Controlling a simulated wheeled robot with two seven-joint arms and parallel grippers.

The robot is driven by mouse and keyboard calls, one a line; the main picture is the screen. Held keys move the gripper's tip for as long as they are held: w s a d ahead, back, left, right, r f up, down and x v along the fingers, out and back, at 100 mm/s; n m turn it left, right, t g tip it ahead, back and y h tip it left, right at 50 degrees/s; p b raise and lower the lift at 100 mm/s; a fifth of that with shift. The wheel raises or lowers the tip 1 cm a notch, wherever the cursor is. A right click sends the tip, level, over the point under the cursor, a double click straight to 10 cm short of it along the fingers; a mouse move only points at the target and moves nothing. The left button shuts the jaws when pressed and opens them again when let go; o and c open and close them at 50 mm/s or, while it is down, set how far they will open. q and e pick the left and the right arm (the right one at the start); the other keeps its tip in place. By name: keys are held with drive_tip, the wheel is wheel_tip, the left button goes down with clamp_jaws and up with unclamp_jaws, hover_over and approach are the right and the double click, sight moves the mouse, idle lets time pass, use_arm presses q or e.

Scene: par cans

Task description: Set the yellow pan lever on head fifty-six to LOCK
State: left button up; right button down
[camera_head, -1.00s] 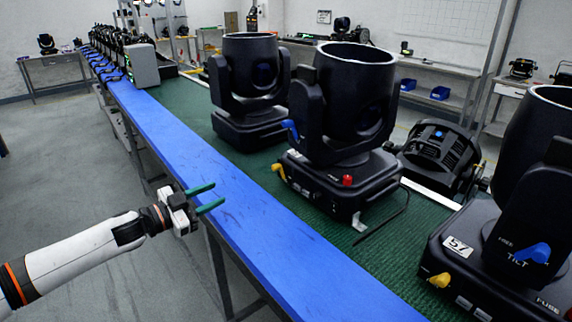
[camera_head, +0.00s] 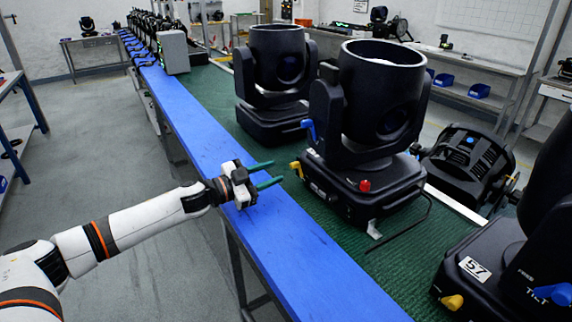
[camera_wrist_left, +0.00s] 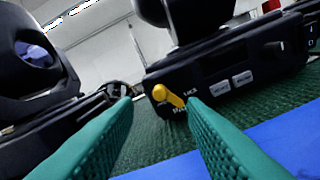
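A black moving-head light (camera_head: 365,150) stands on the green bench top. Its number does not show. A yellow lever (camera_head: 297,169) sticks out low on its base, with a blue lever (camera_head: 309,130) above. In the left wrist view the yellow lever (camera_wrist_left: 168,96) is angled, with lettering that seems to read LOCK beside it. My left gripper (camera_head: 268,173) is open and empty, its green fingers pointing at the yellow lever from a short distance. In the wrist view the fingers (camera_wrist_left: 160,125) lie spread below the lever, not touching it. My right gripper is not in view.
Another head marked 57 (camera_head: 474,268) stands at the right with a yellow lever (camera_head: 452,302). A further head (camera_head: 272,85) stands behind. A black fixture (camera_head: 468,165) and a loose cable (camera_head: 408,228) lie near the middle head. The blue bench edge (camera_head: 300,250) is clear.

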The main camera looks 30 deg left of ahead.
sight(291, 166)
use_arm(q)
drive_tip(key=p+x, duration=0.1)
drive_tip(key=x, duration=0.4)
drive_tip(key=shift+w+d, duration=0.15)
clamp_jaws()
